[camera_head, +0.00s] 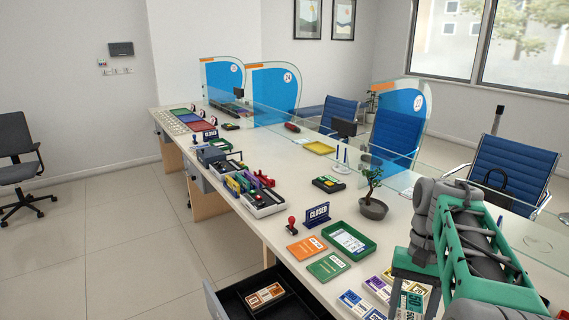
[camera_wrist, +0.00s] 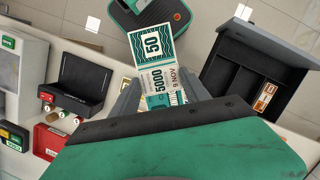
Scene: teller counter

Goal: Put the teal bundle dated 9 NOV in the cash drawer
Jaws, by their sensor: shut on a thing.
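The teal bundle (camera_wrist: 152,50) reads 50, 5000 and 9 NOV in the wrist view. My gripper (camera_wrist: 160,92) is shut on it, with a grey finger on each side. In the head view the bundle (camera_head: 412,301) shows only in part below my gripper (camera_head: 413,278), at the lower right. The cash drawer (camera_wrist: 238,65) stands pulled open at the right of the wrist view, apart from the bundle. In the head view the drawer (camera_head: 233,301) is at the bottom, left of my gripper. An orange-brown bundle (camera_wrist: 264,97) lies in one of its compartments.
Purple, yellow and blue bundles (camera_head: 378,288) lie on the counter (camera_head: 300,180) beside my gripper. A green tray (camera_head: 364,255), orange and green booklets (camera_head: 307,248), a CLOSED sign (camera_head: 317,214) and a potted plant (camera_head: 373,208) stand nearby. A glass screen (camera_head: 440,165) runs behind.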

